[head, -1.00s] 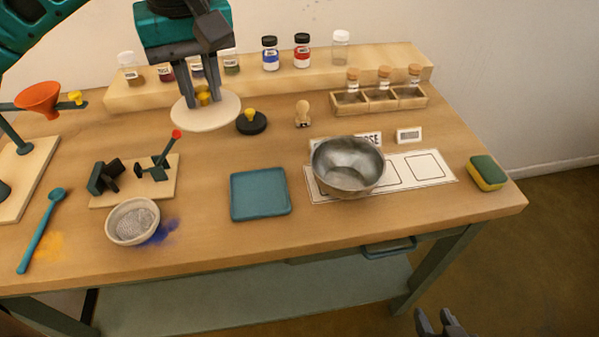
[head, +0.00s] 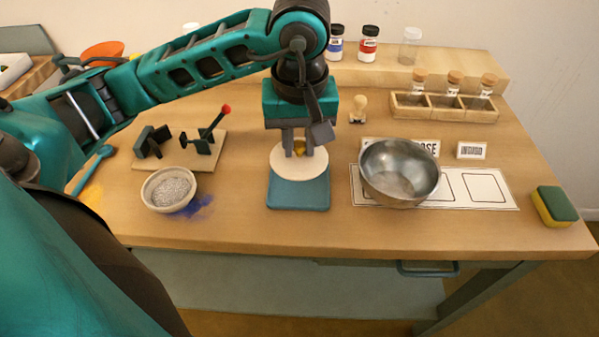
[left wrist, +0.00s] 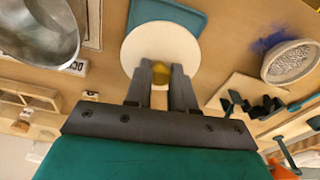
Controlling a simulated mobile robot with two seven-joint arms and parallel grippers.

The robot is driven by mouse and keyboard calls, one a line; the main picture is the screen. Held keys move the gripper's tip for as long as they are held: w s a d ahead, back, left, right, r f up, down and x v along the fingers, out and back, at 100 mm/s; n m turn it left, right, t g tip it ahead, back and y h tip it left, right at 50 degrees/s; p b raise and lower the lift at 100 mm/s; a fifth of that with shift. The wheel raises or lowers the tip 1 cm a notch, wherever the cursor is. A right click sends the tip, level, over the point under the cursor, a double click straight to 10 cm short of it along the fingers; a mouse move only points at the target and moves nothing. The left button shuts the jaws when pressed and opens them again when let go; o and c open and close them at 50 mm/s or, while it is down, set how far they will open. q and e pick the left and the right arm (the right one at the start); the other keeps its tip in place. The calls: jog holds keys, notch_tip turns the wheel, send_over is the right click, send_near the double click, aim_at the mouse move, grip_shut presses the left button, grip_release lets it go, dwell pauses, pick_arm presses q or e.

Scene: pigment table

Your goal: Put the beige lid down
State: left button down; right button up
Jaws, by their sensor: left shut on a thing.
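My left gripper (head: 299,148) is shut on the knob and holds the lid level. In the head view the lid covers the far part of the blue-teal square mat (head: 298,196). In the left wrist view the lid (left wrist: 140,48) overlaps the mat's (left wrist: 168,12) edge, with my left gripper (left wrist: 161,75) at the knob. I cannot tell whether the lid touches the mat or hovers just above it. My right gripper is not in view.
A metal bowl (head: 398,172) stands right of the mat on a white card (head: 508,192). A bowl of grey material (head: 169,188) and blue powder (head: 200,207) lie to the left. A wooden stamp (head: 358,108) stands behind. The table's front strip (head: 330,230) is clear.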

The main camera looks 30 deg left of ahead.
aim_at(300, 147)
pick_arm(q)
jog(key=shift+f, duration=3.35)
jog(key=shift+f+b, duration=0.2)
jog(key=shift+b, duration=0.25)
jog(key=c, duration=1)
grip_release()
jog(key=shift+o, duration=0.2)
jog(key=shift+r+p, duration=0.4)
jog(key=r, duration=1)
jog(key=shift+s+d+p, duration=0.35)
jog(key=shift+s, duration=0.05)
jog(key=shift+s+d+r, duration=0.1)
jog(key=shift+s+r, duration=0.05)
jog(key=shift+r, duration=0.65)
